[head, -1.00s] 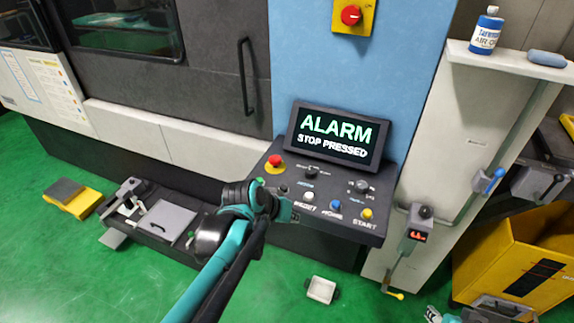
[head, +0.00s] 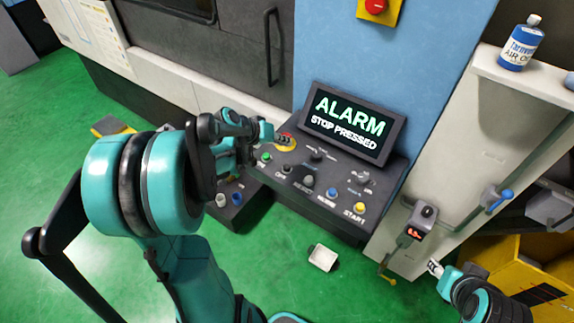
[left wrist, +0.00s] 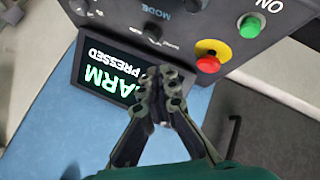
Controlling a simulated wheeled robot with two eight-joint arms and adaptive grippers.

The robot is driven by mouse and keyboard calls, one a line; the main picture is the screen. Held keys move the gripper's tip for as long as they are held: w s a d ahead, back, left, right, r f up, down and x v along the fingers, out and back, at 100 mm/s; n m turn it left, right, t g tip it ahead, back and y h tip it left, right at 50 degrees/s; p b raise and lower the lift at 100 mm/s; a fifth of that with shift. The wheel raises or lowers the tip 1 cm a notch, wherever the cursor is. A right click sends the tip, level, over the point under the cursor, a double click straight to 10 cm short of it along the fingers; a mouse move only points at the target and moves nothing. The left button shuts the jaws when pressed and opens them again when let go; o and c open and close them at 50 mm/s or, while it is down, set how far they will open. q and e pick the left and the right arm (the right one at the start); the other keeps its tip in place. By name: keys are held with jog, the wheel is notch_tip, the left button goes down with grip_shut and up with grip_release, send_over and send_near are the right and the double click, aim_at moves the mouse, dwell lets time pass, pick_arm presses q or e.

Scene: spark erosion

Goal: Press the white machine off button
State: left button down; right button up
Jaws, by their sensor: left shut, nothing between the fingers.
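My left gripper (head: 284,139) is shut and empty over the panel's upper left, near the red emergency stop, apart from the off button. In the left wrist view its closed fingers (left wrist: 163,75) stand in front of the screen edge, with the red emergency stop (left wrist: 208,64) and green ON button (left wrist: 250,26) to the right. The off button is outside that view. My right gripper (head: 436,268) is at lower right; its fingers are too small to judge.
The screen (head: 350,124) reads ALARM STOP PRESSED. A grey RESET button (head: 308,181), a blue HOME button (head: 331,194) and a yellow START button (head: 359,207) line the panel's front. A white post (head: 480,140) with a shelf stands at right.

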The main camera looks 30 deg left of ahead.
aim_at(285, 167)
pick_arm(q)
jog(key=shift+f+b, duration=3.5)
jog(key=shift+f, duration=0.95)
jog(key=shift+f+b, duration=0.4)
jog(key=shift+b, duration=0.05)
jog(key=shift+f+b, duration=0.35)
jog(key=shift+r+p, duration=0.6)
jog(key=shift+r, duration=0.25)
jog(key=shift+r, duration=0.1)
